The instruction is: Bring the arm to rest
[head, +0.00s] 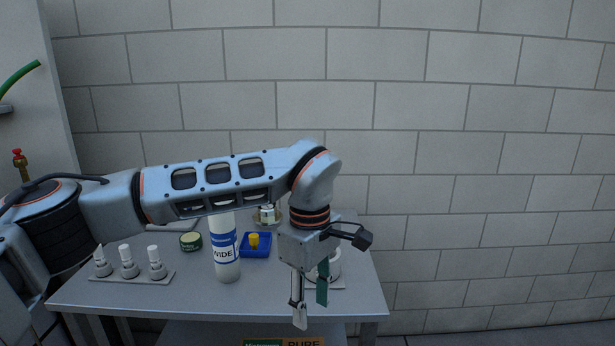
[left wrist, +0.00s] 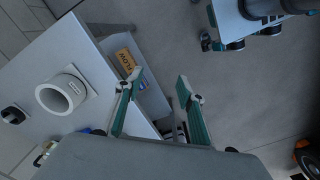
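My left arm reaches across the head view from the left, above the table (head: 210,300). My left gripper (head: 311,305) points down at the table's front right. In the left wrist view my left gripper (left wrist: 160,82) has its two green fingers spread apart with nothing between them. There the fingertips lie over the table's edge and the floor. A white hollow cylinder (left wrist: 62,95) stands on the tabletop left of the fingers. In the head view the gripper partly hides this cylinder (head: 336,264). My right gripper does not show.
A white bottle with a blue label (head: 225,258) stands left of the gripper. Near it are a blue tray (head: 256,252) holding a yellow piece, a green-lidded tin (head: 190,241), and a rack (head: 130,277) with three white-tipped pieces. A labelled box (left wrist: 124,62) sits below the tabletop.

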